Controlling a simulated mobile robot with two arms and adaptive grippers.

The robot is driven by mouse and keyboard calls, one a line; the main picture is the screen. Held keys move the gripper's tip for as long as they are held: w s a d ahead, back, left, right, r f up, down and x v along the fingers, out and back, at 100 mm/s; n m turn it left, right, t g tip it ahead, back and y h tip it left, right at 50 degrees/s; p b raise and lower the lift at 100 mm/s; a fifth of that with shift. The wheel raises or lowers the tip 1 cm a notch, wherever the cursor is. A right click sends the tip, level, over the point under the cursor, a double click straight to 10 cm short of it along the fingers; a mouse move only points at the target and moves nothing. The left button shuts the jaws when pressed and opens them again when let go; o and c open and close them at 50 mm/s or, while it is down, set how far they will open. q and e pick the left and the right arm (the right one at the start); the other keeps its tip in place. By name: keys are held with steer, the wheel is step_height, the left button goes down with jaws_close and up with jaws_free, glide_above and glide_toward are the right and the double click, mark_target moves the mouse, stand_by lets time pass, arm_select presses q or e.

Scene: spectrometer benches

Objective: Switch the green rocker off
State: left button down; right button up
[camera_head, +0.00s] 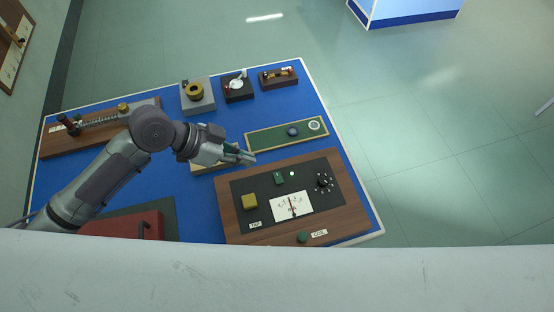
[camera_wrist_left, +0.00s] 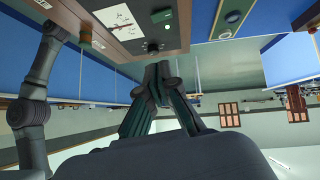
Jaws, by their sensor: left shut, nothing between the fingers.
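The green rocker (camera_head: 279,178) sits on the black face of a wooden control panel (camera_head: 232,222), beside a small pale lamp (camera_head: 292,173). The rocker also shows small in the left wrist view (camera_wrist_left: 85,32); which side of it is pressed is too small to tell. My left gripper (camera_head: 249,157) is shut and empty, beyond the panel's far edge and left of the rocker, apart from it. Its fingers also show together in the left wrist view (camera_wrist_left: 160,72). My right gripper is not in view.
Small instruments stand at the back of the blue table (camera_head: 310,100). A red case (camera_head: 125,226) is at left.

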arm_select(q)
steer(key=p, duration=0.3)
glide_above(277, 182)
steer(key=f, duration=0.6)
steer(key=shift+w+a+f, duration=0.1)
steer(key=shift+a+f, duration=0.05)
steer(key=shift+a, duration=0.1)
steer(key=f, duration=0.3)
steer(key=shift+d+f+p, duration=0.25)
steer(key=shift+f+p, duration=0.05)
steer(key=shift+p, duration=0.05)
steer(key=shift+s+f, duration=0.2)
steer(key=shift+f, duration=0.35)
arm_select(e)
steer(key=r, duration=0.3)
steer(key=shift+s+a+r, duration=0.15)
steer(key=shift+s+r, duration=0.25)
